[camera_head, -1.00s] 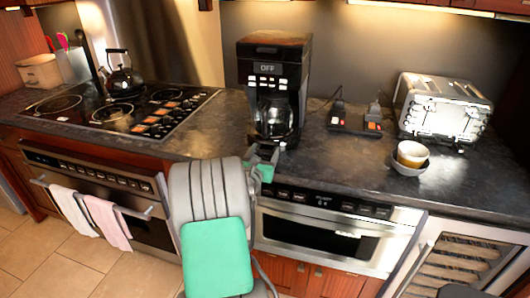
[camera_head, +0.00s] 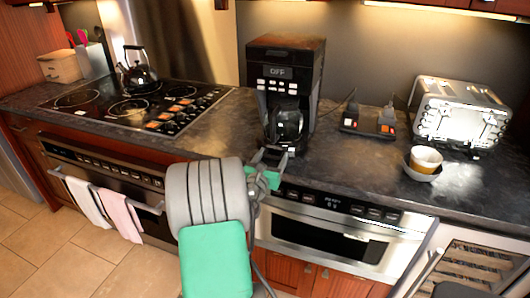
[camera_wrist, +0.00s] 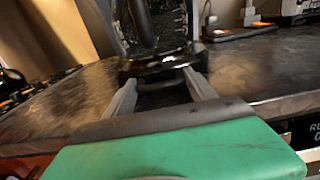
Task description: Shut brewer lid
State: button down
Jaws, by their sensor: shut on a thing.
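The coffee brewer (camera_head: 283,75) stands upright on the dark counter, its display reading OFF. Its lid (camera_head: 288,42) is the brownish top and looks flat; I cannot tell whether a gap remains under it. The dark glass carafe (camera_head: 286,122) sits in the brewer and also shows in the wrist view (camera_wrist: 152,25). My gripper (camera_head: 272,155) is low at the brewer's front, at the counter edge and well below the lid. In the wrist view its fingers (camera_wrist: 157,88) stand apart, tips at the sides of the brewer's dark front base. The exact contact is hard to see.
A stove with a kettle (camera_head: 137,72) is left of the brewer. A power strip (camera_head: 368,122), a bowl with a cup (camera_head: 425,162) and a toaster (camera_head: 460,115) stand to the right. A drawer microwave (camera_head: 330,238) is below the counter.

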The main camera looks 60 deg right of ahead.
jog(key=shift+s+a+f, duration=0.15)
jog(key=shift+s, duration=0.05)
jog(key=c, duration=0.5)
grip_release()
jog(key=shift+w+a, duration=0.1)
jog(key=shift+a, duration=0.1)
jog(key=a, duration=0.5)
jog(key=a+b, duration=0.1)
jog(key=a, duration=0.1)
jog(key=shift+s+a, duration=0.2)
jog(key=shift+s, duration=0.2)
